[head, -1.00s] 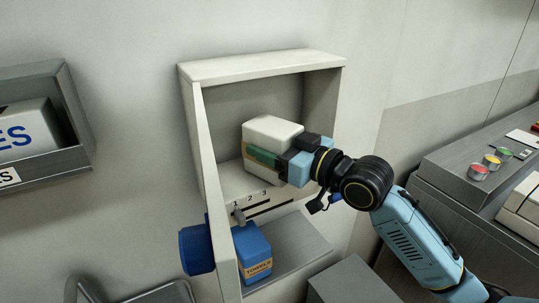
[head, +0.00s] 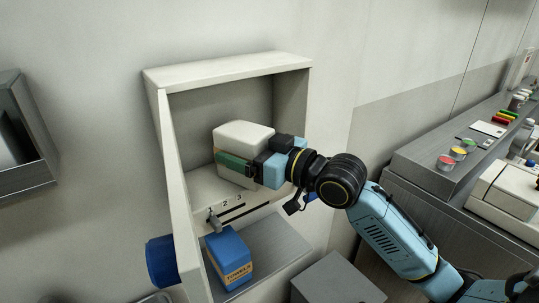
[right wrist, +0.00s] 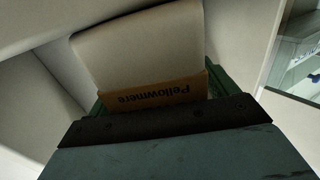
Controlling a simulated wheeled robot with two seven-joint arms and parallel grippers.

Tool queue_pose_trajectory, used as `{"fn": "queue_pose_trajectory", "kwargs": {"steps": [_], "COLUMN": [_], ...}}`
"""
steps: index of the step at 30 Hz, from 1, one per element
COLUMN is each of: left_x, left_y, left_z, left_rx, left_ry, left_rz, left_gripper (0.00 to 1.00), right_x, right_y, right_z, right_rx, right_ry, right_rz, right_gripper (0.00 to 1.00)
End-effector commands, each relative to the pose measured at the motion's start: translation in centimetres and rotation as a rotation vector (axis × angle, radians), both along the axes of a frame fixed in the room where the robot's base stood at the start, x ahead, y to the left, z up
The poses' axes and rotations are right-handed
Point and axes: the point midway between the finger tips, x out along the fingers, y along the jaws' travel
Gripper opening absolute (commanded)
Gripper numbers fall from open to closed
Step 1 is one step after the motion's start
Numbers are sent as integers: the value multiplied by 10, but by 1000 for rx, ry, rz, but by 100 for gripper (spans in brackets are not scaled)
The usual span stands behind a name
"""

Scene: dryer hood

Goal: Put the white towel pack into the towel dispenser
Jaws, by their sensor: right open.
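The white towel pack (head: 243,136) sits inside the upper compartment of the towel dispenser (head: 228,68), a cream open-fronted box on the wall. In the right wrist view the white pack (right wrist: 140,50) shows a tan band with the name "Pellowmere". My right gripper (head: 237,163) is open, with its green fingertips at the pack's front and side. My left gripper is not in view.
Below are a panel marked 1 2 3 with a grey lever (head: 213,221) and a blue pack (head: 229,257) labelled towels on the lower shelf. A blue knob (head: 161,261) sticks out at the left. A grey box (head: 338,280) stands below right, near a cluttered counter (head: 425,160).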

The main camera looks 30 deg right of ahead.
Motion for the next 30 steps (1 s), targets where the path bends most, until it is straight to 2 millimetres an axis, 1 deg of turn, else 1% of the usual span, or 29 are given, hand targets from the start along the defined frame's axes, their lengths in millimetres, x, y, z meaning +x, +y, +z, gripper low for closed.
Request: {"fn": "queue_pose_trajectory", "kwargs": {"steps": [1,9,15,21,30], "left_x": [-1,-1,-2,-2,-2], "left_y": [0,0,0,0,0], "left_z": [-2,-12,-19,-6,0], "left_rx": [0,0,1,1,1], "left_ry": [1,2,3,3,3], "left_rz": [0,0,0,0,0], "left_gripper": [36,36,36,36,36], "right_x": [-6,-49,-77,-91,-102], "right_y": [-4,-25,-38,-46,-51], "right_z": [-3,-5,-4,-1,-1], "right_rx": [-4,-7,-6,-1,-1], "right_ry": [3,4,5,6,2], "right_rz": [-1,1,2,1,1], "right_gripper": [85,85,85,85,85]}}
